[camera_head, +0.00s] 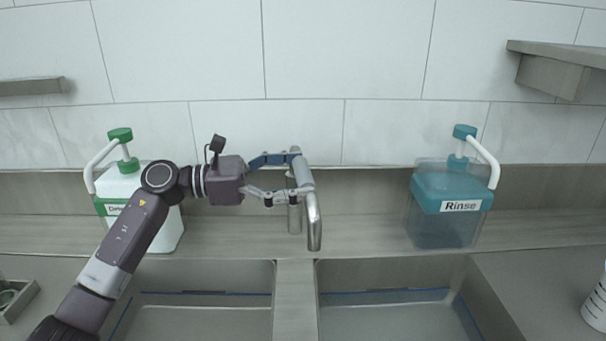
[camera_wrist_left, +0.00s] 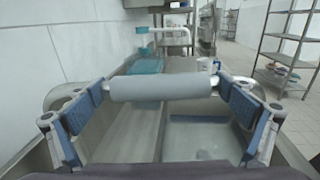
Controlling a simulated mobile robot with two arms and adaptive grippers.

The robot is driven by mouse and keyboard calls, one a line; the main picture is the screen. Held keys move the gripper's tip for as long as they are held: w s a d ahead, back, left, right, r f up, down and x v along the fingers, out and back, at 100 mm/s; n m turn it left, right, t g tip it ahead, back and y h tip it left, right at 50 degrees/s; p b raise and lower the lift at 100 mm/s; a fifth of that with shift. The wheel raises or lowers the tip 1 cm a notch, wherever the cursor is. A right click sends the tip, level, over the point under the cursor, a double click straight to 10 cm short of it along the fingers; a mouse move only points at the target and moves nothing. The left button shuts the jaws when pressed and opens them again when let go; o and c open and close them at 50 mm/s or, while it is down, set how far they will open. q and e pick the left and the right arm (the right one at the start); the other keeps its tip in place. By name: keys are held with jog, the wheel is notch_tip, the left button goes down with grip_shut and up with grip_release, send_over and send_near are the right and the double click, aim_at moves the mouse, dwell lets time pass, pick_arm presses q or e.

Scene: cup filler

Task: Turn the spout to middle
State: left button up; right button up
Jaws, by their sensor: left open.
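The metal spout (camera_head: 314,225) rises from an upright post (camera_head: 295,215) behind the sinks. Its bent end points toward me and slightly right, above the right edge of the divider (camera_head: 295,290) between the two basins. My left gripper (camera_head: 298,172) comes in from the left at the top of the spout. Its two fingers are spread, one behind and one in front of the spout's upper part. In the left wrist view a grey tube (camera_wrist_left: 160,87) lies crosswise between the open fingers (camera_wrist_left: 162,100); whether they touch it is unclear. My right gripper is not in view.
A white soap bottle with a green pump (camera_head: 120,135) stands behind my left arm. A teal Rinse bottle (camera_head: 440,225) stands at the right. The left basin (camera_head: 190,277) and right basin (camera_head: 395,270) are in front. A white cup (camera_head: 597,305) is at the right edge.

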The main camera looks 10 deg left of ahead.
pick_arm(q)
jog(key=v, duration=0.7)
jog(key=shift+a, duration=0.2)
jog(key=shift+c, duration=0.4)
